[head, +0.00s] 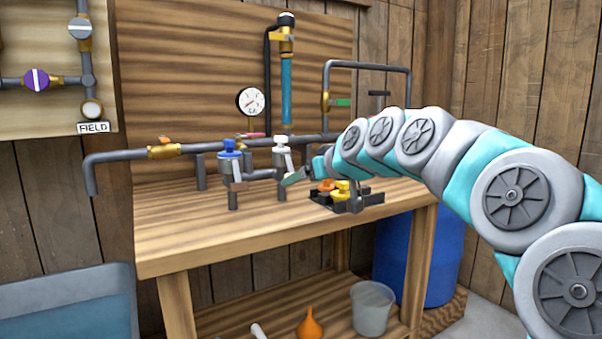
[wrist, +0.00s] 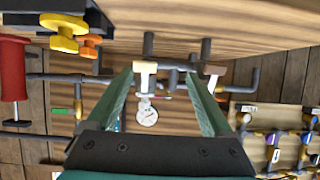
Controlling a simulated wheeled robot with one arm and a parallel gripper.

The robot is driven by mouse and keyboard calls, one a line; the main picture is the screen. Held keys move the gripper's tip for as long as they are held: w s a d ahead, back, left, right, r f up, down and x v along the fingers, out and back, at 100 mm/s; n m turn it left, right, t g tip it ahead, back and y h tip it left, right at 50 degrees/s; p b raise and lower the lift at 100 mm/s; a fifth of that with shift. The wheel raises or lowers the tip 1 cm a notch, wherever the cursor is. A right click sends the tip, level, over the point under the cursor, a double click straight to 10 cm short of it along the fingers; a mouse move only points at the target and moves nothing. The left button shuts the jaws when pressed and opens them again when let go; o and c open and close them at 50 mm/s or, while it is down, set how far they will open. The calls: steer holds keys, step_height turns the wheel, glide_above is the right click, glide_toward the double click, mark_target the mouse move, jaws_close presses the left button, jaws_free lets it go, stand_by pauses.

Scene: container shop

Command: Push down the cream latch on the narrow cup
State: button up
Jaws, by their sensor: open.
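The narrow cup (head: 282,161) with a cream latch (head: 281,143) on top stands on the grey pipework at the back of the workbench. My gripper (head: 298,176) is open and empty, just in front of and slightly below the cream latch in the head view. In the wrist view, whose picture is upside down, a cream piece (wrist: 145,68) shows beside the left fingertip of my gripper (wrist: 168,72), which spreads wide. I cannot tell whether the finger touches it. The cup's lower part is partly hidden by the gripper in the head view.
A blue-topped cup (head: 230,165) stands just left of the narrow cup. A black tray (head: 366,198) with yellow and orange knobs is to the right, under my arm. A pressure gauge (head: 250,101) and pipes rise behind. The bench's front left (head: 190,235) is clear.

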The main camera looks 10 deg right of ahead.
mark_target(290, 168)
steer(key=shift+t, duration=0.4)
steer(key=shift+w+a+f, duration=0.1)
steer(key=shift+w+f, duration=0.1)
steer(key=shift+w, duration=1.3)
steer(key=shift+w+a+f, duration=0.1)
steer(key=shift+w+f, duration=0.15)
steer(key=shift+w, duration=1.2)
steer(key=shift+w+f, duration=0.2)
steer(key=shift+w, duration=1.3)
steer(key=shift+c, duration=0.2)
jaws_close()
steer(key=f+t+b, duration=0.1)
steer(key=b, duration=0.2)
steer(key=shift+w+a+f, duration=0.1)
steer(key=shift+w+f, duration=0.05)
steer(key=b, duration=0.1)
steer(key=t+b, duration=0.1)
steer(key=b, duration=0.1)
steer(key=shift+w+y, duration=0.25)
steer(key=shift+y, duration=0.05)
steer(key=shift+r, duration=0.25)
